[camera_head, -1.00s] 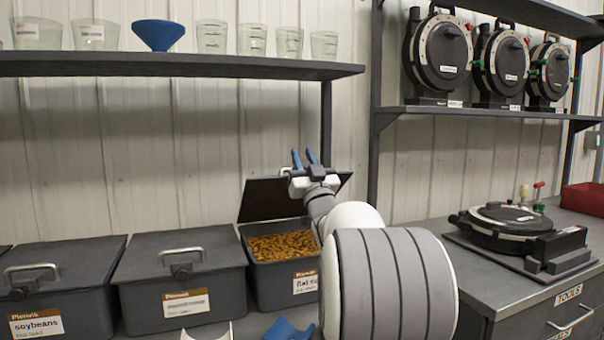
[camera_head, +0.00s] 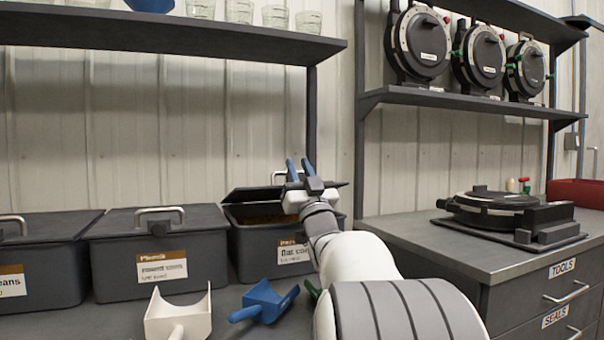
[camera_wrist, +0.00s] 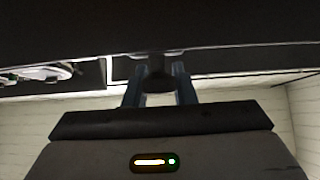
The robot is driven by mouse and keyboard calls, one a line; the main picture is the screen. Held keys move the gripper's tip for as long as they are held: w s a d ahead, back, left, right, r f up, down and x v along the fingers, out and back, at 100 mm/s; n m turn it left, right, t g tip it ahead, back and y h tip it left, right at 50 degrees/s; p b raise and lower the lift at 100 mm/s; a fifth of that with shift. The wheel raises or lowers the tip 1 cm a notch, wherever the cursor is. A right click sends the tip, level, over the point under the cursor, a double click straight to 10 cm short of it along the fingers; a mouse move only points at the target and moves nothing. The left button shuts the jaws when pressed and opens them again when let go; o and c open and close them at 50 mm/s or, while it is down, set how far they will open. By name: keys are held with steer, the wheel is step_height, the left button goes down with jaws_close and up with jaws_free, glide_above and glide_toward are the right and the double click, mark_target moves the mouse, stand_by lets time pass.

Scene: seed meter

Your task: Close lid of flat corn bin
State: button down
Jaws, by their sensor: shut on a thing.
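The flat corn bin (camera_head: 285,240) is a dark grey box with a white and brown label, holding orange corn that shows through the gap under its lid. Its dark lid (camera_head: 243,192) is hinged at the back and partly open at a low tilt, with a metal handle behind my gripper. The tab is mostly hidden in the head view.
Closed grey bins (camera_head: 158,252) stand to the left. A white scoop (camera_head: 180,317) and a blue scoop (camera_head: 265,302) lie in front. A shelf (camera_head: 150,30) with cups hangs above. A black seed meter (camera_head: 500,210) sits on the right counter.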

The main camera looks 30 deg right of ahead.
steer(key=shift+s+a+f+b, duration=0.1)
steer(key=shift+s+f+b, duration=0.25)
steer(key=shift+f+b, duration=0.3)
steer(key=c, duration=1.2)
jaws_free()
steer(key=shift+o, duration=0.2)
step_height(320, 180, up, 10)
steer(key=p, duration=0.4)
